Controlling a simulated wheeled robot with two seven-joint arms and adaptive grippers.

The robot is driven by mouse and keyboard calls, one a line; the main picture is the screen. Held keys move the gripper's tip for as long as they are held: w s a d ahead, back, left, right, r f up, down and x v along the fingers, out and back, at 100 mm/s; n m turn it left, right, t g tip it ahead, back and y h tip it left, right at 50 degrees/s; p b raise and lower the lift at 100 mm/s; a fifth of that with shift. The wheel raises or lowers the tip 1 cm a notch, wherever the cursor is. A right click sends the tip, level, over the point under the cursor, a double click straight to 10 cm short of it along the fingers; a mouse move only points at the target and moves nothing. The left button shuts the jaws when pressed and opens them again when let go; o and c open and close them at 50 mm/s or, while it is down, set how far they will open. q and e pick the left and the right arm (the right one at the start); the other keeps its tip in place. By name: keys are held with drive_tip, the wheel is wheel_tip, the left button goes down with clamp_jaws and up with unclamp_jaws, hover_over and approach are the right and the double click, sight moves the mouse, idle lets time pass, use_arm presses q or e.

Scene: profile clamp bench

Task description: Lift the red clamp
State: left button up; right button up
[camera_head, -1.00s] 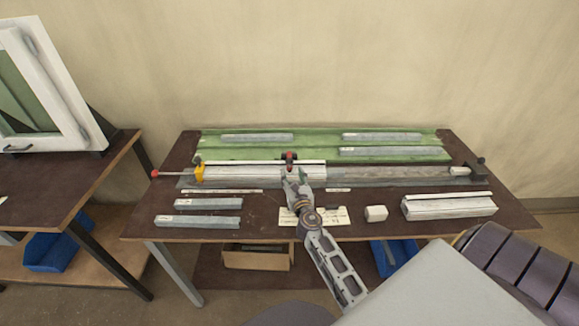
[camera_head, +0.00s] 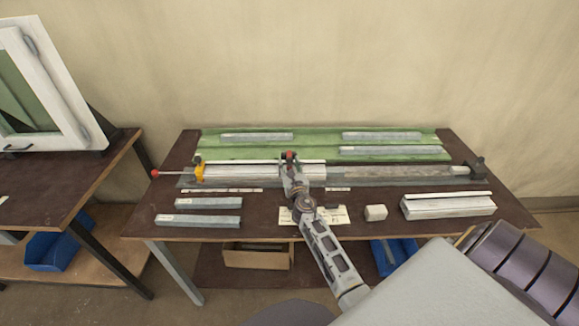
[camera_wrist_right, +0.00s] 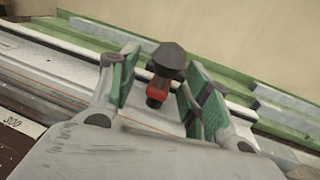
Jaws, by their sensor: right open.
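The red clamp (camera_head: 291,155), red with a dark top, stands at the middle of the long profile rail (camera_head: 390,173) on the bench. My right gripper (camera_head: 289,168) is at the clamp's near side and hides its lower part in the head view. In the right wrist view, the red clamp (camera_wrist_right: 160,88) shows between the green-padded fingers of my open right gripper (camera_wrist_right: 160,82). Gaps seem to show on both sides; contact cannot be told. My left gripper is not in view.
A yellow clamp (camera_head: 199,173) with a red-knobbed rod sits at the rail's left end, a dark end stop (camera_head: 477,166) at the right. Grey profiles (camera_head: 198,221), a white block (camera_head: 375,212) and a white profile (camera_head: 448,207) lie in front. A green tray (camera_head: 318,148) lies behind.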

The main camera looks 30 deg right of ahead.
clamp_jaws()
